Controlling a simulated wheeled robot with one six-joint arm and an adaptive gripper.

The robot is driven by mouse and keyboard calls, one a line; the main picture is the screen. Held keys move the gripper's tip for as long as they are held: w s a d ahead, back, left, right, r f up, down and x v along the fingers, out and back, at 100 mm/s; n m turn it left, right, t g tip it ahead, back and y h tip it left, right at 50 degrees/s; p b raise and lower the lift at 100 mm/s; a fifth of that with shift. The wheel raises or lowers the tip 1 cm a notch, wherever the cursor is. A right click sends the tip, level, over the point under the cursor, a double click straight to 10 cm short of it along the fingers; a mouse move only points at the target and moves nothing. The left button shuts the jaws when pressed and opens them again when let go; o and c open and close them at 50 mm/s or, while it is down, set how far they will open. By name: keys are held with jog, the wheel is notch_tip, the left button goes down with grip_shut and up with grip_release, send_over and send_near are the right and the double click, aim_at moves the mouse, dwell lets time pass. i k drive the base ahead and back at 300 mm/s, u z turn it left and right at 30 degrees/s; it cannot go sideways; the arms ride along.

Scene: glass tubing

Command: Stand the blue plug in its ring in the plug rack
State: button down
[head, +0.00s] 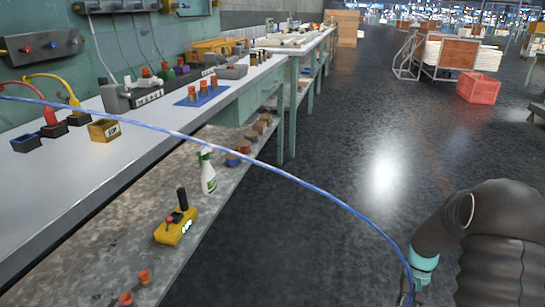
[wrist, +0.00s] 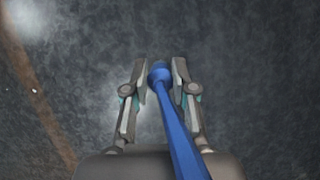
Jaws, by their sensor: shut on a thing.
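My gripper (wrist: 160,75) is shut on the blue plug (wrist: 160,72), whose rounded end shows between the fingertips in the wrist view. A blue cord (wrist: 182,135) runs from the plug back toward the camera. In the head view my gripper (head: 408,292) hangs low at the right, over the floor and away from the benches; the plug is hard to make out there. The blue cord (head: 290,178) stretches from the left edge across the picture to my gripper. A long grey rack (head: 147,97) with coloured pieces stands on the bench; I cannot tell whether it is the plug rack.
The grey bench (head: 75,180) runs along the left wall, with a lower shelf (head: 90,235). A spray bottle (head: 208,172) and a yellow control box (head: 177,226) stand on the shelf. A blue mat (head: 215,97) bears orange pieces.

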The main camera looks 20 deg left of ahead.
aim_at(28, 145)
jog(key=z, duration=0.05)
jog(key=i, duration=2.4)
jog(key=u, duration=3.2)
